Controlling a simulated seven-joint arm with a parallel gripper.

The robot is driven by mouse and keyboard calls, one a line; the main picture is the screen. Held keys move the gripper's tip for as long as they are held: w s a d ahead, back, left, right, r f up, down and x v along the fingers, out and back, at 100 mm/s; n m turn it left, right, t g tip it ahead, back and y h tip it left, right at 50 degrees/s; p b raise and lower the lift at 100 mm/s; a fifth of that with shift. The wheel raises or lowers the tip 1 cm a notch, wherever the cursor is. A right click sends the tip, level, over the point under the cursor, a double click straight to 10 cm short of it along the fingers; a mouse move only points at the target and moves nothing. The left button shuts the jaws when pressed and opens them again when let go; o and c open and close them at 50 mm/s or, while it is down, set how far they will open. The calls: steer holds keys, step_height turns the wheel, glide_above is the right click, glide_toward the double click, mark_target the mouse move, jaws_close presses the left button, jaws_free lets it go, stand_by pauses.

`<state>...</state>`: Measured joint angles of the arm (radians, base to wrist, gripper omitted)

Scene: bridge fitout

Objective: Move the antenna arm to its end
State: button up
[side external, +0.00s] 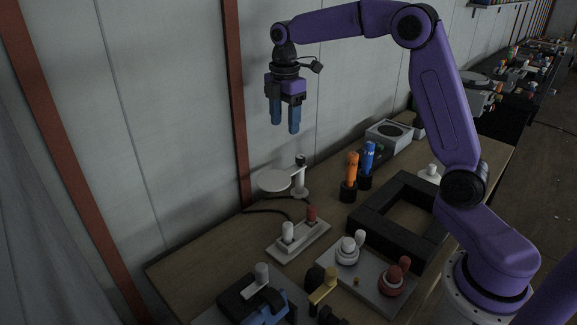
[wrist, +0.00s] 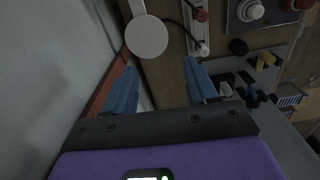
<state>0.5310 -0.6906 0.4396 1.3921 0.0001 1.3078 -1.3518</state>
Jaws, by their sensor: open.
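The antenna arm (side external: 284,178) is a white post with a dark knob on top and a short arm ending in a flat white disc. It stands near the wall at the back of the table, with the disc to the left of the post. In the wrist view the disc (wrist: 147,36) shows at the top, and the post is out of frame. My gripper (side external: 285,128) is open and empty, with its blue fingers pointing down. It hangs well above the antenna arm, touching nothing. In the wrist view my gripper (wrist: 160,66) has its fingers spread just below the disc.
A white plate with a white and a red knob (side external: 299,238) is in front. Orange (side external: 352,170) and blue (side external: 368,158) handles stand to the right, near a black square frame (side external: 362,222). A grey panel (side external: 336,275) with knobs lies in front. The wall is close behind.

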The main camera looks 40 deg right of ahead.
glide_above(288, 172)
steer(key=shift+n, duration=0.3)
step_height(288, 172, down, 18)
steer(key=shift+r, duration=0.15)
steer(key=shift+c, duration=0.3)
jaws_close()
